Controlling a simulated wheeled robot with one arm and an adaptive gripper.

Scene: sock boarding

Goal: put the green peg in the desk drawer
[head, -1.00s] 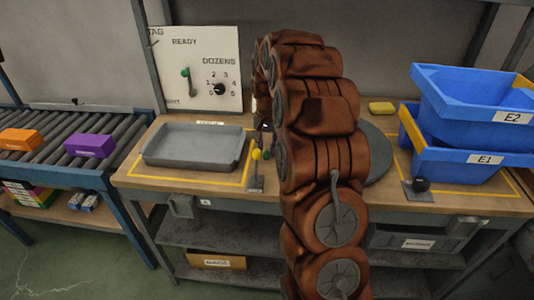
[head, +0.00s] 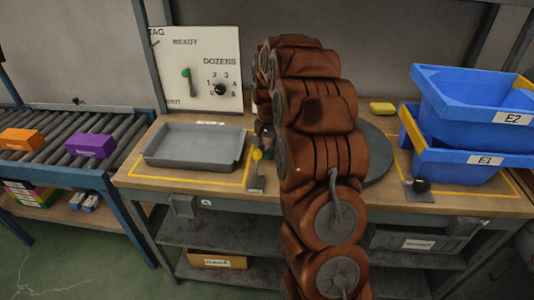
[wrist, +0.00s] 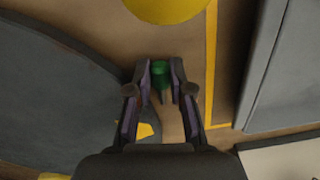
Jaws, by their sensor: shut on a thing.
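In the wrist view my gripper (wrist: 160,92) is shut on the green peg (wrist: 160,75), with its green end between the fingertips and a tan part behind it. The peg is over or close to the desk top; I cannot tell whether it touches. In the head view the gripper is mostly hidden behind my brown arm, left of the arm and close to the yellow-knobbed lever. The desk drawer (head: 392,240) is a grey front with a label under the right side of the desk. It looks shut, and my arm covers part of its left side.
A grey tray (head: 158,160) lies on the desk, left of the gripper. The lever's yellow knob (head: 257,154) stands close to the gripper. A grey disc (head: 378,175) is behind my arm. Blue bins (head: 455,165) and a black-knobbed lever (head: 420,186) are at the right.

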